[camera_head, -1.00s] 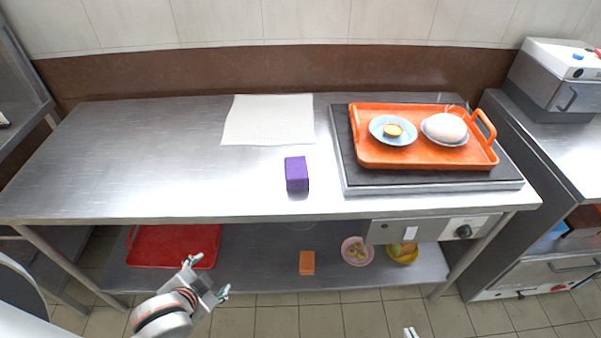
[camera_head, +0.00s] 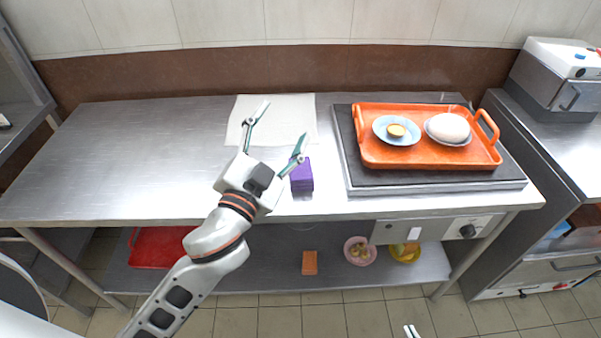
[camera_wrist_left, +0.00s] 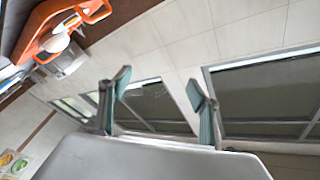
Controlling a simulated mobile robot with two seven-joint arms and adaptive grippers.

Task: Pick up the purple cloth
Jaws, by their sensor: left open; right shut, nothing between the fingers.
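The purple cloth (camera_head: 302,177) is a small block-shaped purple thing on the steel table, left of the black-topped plate. My left gripper (camera_head: 284,122) is open and empty, its fingers spread above the table. One finger passes just above and beside the purple cloth's upper left, partly covering it; I cannot tell if they touch. In the left wrist view its fingers (camera_wrist_left: 158,87) are apart with nothing between them, and the purple cloth is not in that view. My right gripper (camera_head: 411,331) shows only as fingertips at the bottom edge, shut and empty.
A white sheet (camera_head: 285,101) lies behind the cloth. An orange tray (camera_head: 430,160) with two dishes sits on the black-topped plate (camera_head: 358,183) to the right. The table's left half (camera_head: 120,150) is clear. A lower shelf holds a red tray (camera_head: 158,247), an orange block (camera_head: 309,262) and bowls.

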